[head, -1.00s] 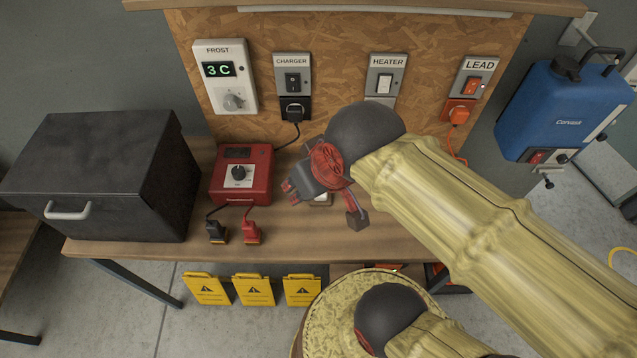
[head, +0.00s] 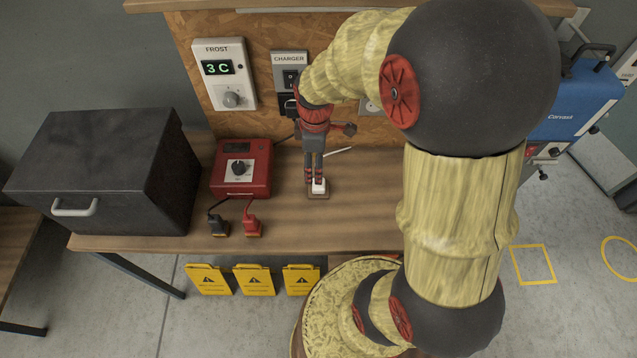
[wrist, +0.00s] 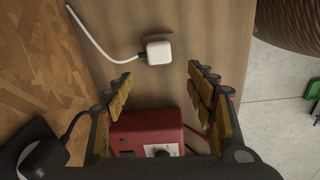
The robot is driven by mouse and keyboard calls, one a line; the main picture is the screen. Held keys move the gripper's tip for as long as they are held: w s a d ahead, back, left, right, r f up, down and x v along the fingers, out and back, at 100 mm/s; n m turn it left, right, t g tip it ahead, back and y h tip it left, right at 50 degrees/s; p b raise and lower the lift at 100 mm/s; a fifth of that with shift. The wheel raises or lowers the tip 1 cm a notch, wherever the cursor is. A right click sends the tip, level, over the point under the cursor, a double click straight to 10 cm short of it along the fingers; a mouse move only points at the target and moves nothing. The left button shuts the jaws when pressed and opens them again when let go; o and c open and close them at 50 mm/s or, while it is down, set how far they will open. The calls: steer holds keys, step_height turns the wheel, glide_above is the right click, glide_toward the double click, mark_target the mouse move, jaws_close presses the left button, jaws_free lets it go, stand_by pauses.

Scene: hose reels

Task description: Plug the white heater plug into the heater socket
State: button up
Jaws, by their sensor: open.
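The white heater plug (head: 319,187) rests on the bench below my gripper (head: 314,178). In the wrist view the plug (wrist: 159,52) lies just beyond and between the fingertips, with clear space on both sides. Its white cord (wrist: 92,35) runs off to the upper left. My gripper (wrist: 160,76) is open, empty and pointing down. The heater socket (head: 371,105) is mostly hidden behind my arm; only a lower part of its grey plate shows.
The red charger box (head: 241,168) with black and red clamps stands left of the plug. The dark case (head: 105,170) is farther left. The charger socket (head: 289,75) is on the board behind, partly covered. Bench (head: 285,218) around the plug is mostly clear.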

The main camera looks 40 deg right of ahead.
steer(key=shift+d+f+n, duration=0.25)
steer(key=shift+d+f, duration=0.05)
steer(key=shift+f, duration=0.3)
steer(key=shift+d+f+n, duration=0.25)
steer(key=shift+f, duration=0.35)
steer(key=shift+f+b, duration=0.3)
steer(key=shift+f, duration=1)
steer(key=shift+s+f+b, duration=0.1)
steer(key=shift+f+b, duration=0.8)
steer(key=shift+f, duration=1.75)
steer(key=shift+r, duration=0.1)
steer(key=c, duration=0.4)
steer(key=c, duration=0.7)
